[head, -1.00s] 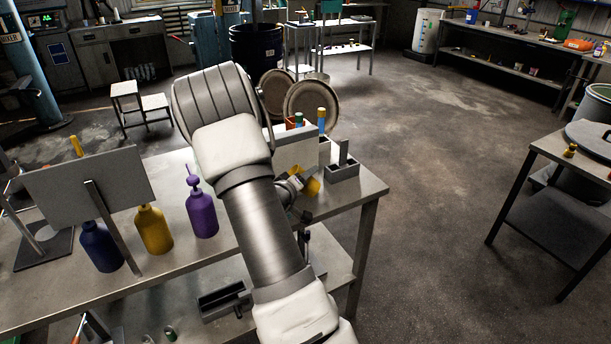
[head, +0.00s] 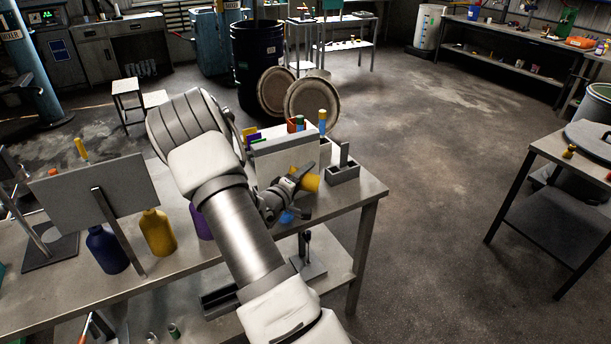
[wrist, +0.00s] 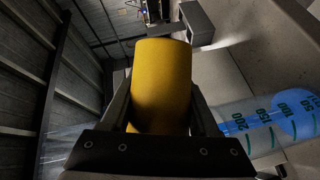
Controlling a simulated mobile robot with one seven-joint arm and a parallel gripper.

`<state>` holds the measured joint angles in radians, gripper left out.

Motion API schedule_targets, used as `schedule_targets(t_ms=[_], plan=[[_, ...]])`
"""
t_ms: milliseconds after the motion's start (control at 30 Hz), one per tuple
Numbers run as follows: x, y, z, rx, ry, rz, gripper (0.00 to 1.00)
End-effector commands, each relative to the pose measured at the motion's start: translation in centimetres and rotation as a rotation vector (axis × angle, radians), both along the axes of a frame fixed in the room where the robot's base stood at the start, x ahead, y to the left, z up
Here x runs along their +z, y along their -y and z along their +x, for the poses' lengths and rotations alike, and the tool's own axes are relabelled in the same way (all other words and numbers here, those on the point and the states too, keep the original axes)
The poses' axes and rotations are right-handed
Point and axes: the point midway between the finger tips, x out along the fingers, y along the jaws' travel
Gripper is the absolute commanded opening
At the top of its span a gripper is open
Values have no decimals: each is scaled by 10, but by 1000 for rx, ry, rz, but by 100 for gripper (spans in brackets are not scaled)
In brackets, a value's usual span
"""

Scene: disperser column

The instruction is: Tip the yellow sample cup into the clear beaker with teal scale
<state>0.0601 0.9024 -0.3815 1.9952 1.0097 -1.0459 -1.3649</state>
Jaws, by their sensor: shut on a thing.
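The yellow sample cup (head: 308,180) is held in my gripper (head: 292,184) above the right end of the metal bench; it looks tipped well over onto its side. In the wrist view the cup (wrist: 162,85) sits between the two fingers of my gripper (wrist: 162,105), and its inside is not visible. The clear beaker (wrist: 255,122), with teal scale marks and blue at its far end, lies right of the cup in the wrist view, apart from it. In the head view only a bit of blue (head: 288,216) shows below my gripper, probably the beaker; my wrist hides the rest.
A grey upright panel (head: 285,155) stands just behind my gripper. A small grey holder (head: 343,172) is to its right. A purple bottle (head: 201,222), partly hidden by my arm, and a yellow bottle (head: 157,233) stand left. The bench's right edge is close.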

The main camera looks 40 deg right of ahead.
Motion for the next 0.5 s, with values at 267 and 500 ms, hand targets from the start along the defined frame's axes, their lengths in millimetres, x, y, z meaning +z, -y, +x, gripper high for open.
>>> schedule_targets(t_ms=[267, 500], plan=[[10, -2, 3, 1, -98, -95, 0], [16, -4, 5, 1, -179, -171, 0]])
